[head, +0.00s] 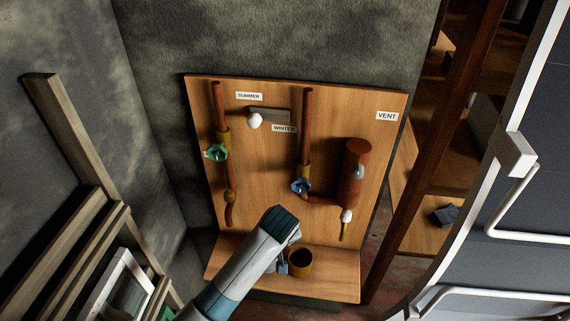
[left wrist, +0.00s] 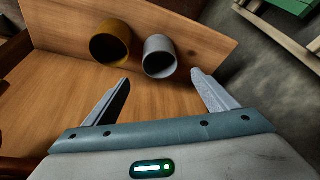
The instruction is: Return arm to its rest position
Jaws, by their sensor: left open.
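My left arm (head: 245,262) comes in from the lower left in the head view and reaches over the shelf of the wooden board. In the left wrist view my left gripper (left wrist: 160,88) is open, with nothing between its fingers. A brass-coloured cup (left wrist: 127,32) and a grey cup (left wrist: 158,42) are just beyond the fingertips, apart from them as far as I can tell. The brass-coloured cup (head: 301,271) also shows on the shelf in the head view. The arm hides part of the area beside it. My right gripper is not in view.
The wooden board (head: 265,200) carries copper pipes, a green valve (head: 216,152), a blue valve (head: 300,186), a white knob (head: 254,121) and a brown cylinder (head: 352,180). A wooden frame (head: 72,140) stands left. A dark panel with white rails (head: 515,160) stands right.

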